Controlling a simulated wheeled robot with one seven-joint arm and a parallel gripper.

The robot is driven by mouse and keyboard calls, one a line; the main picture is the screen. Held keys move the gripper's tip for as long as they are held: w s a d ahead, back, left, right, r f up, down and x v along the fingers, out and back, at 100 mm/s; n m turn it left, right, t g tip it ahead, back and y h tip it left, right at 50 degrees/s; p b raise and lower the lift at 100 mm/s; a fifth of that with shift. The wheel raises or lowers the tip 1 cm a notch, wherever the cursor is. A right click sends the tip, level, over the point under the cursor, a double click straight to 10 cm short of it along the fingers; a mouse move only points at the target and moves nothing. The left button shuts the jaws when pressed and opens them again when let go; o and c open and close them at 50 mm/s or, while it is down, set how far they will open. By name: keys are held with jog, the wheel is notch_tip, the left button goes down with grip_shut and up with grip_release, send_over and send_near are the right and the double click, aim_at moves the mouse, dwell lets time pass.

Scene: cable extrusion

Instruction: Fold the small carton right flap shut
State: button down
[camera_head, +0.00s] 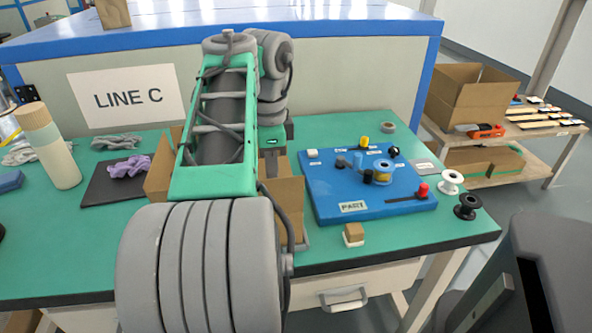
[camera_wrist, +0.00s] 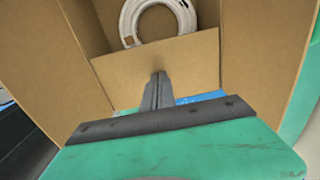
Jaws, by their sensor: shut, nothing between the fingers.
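The small brown carton (camera_head: 289,192) stands on the green table, mostly hidden behind my arm in the head view. In the wrist view its cardboard walls and flaps (camera_wrist: 262,40) rise on both sides. A white coil (camera_wrist: 158,10) shows inside the carton. A cardboard panel (camera_wrist: 165,62) crosses in front of the coil. My gripper (camera_wrist: 159,78) is shut and empty, its tips against or just in front of that panel; contact cannot be told. Which panel is the right flap is unclear from these views.
A blue board (camera_head: 330,195) with several small parts lies right of the carton. A small tan-and-white block (camera_head: 354,235) sits near the front edge. Left are a dark mat (camera_head: 105,190) with a purple cloth and a bottle (camera_head: 55,155). Spools (camera_head: 450,181) stand at the right.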

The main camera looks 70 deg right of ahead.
notch_tip(320, 180, down, 2)
jog(key=shift+a+f+y, duration=0.1)
jog(key=shift+a+y, duration=0.05)
jog(key=shift+y, duration=0.15)
notch_tip(320, 180, up, 11)
jog(key=p, duration=1)
jog(key=shift+d+f, duration=0.2)
